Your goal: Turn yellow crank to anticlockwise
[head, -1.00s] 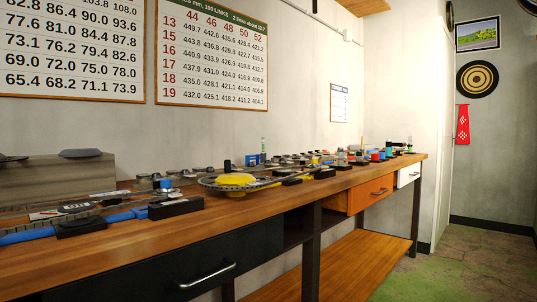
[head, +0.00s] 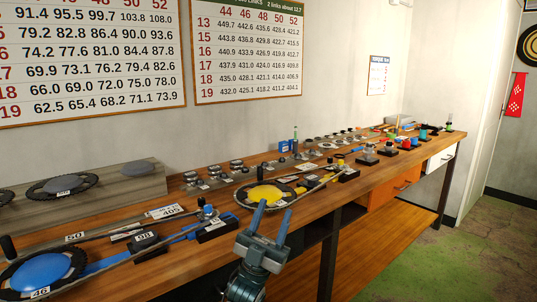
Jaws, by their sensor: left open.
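The yellow crank (head: 264,195) is a yellow disc inside a dark toothed ring, lying on the wooden bench near its front edge. A black upright knob (head: 260,173) stands at its far side. A chain runs from the ring to the right toward a black block. My left gripper (head: 274,209) is open and empty at the bench's front edge, in front of the yellow crank in the picture. Its fingers point toward the crank and overlap its near rim; I cannot tell if they touch it. My right gripper is not in view.
A blue crank (head: 46,272) with a chain and blue bar lies at the bench's left. A grey stepped block (head: 105,182) holds toothed rings behind it. Several sprocket stacks (head: 215,172) line the back. Small bottles and cups stand farther right. The floor (head: 395,262) in front is clear.

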